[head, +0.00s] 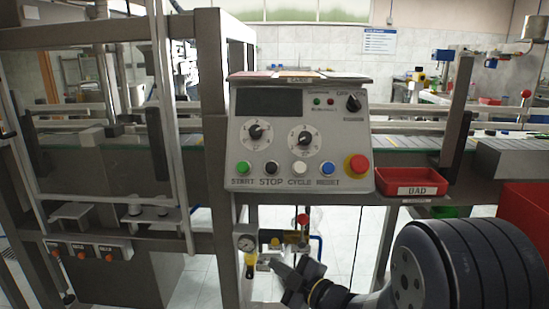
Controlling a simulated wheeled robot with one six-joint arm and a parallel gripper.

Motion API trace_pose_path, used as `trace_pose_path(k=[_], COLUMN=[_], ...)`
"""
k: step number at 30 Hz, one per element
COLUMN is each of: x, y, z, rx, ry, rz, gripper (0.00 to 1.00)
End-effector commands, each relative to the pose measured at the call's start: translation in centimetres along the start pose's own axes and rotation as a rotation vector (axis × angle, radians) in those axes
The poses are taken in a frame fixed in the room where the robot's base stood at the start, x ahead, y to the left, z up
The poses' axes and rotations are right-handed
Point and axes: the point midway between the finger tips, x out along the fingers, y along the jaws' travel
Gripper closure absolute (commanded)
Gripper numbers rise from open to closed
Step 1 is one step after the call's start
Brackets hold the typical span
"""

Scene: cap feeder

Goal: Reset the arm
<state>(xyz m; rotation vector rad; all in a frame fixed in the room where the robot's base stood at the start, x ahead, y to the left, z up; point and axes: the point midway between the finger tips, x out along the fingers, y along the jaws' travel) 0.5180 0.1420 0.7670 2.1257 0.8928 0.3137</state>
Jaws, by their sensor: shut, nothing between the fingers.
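My gripper (283,272) is at the lower middle of the head view, below the control panel (278,130). It is dark, shut and empty, and apart from the panel. My arm's large dark joint fills the lower right. The grey panel has a dark display (268,103), two dials, a green START button (243,168), a black STOP button (271,168), a white CYCLE button (300,168), a blue RESET button (328,168) and a large red button (357,165).
A larger red bin (527,215) stands at the right edge. A pressure gauge (246,243) and valves hang below the panel, close behind my gripper. Grey machine framing (215,150) is on the left.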

Motion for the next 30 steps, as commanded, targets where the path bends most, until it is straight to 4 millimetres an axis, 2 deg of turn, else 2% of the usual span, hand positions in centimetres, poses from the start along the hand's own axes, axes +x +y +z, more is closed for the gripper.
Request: trace_pose_path(k=[6, 12, 24, 30], x=[-2.0, -2.9, -2.9, -1.8], y=[-1.7, -2.2, -2.2, -1.4], z=[-1.4, -2.0, -2.0, -1.3], rx=[-0.001, -0.001, -0.001, -0.001], ry=[0.001, 0.001, 0.001, 0.000], rz=[0.000, 0.000, 0.000, 0.000], gripper=[1.00, 1.00, 1.00, 1.00])
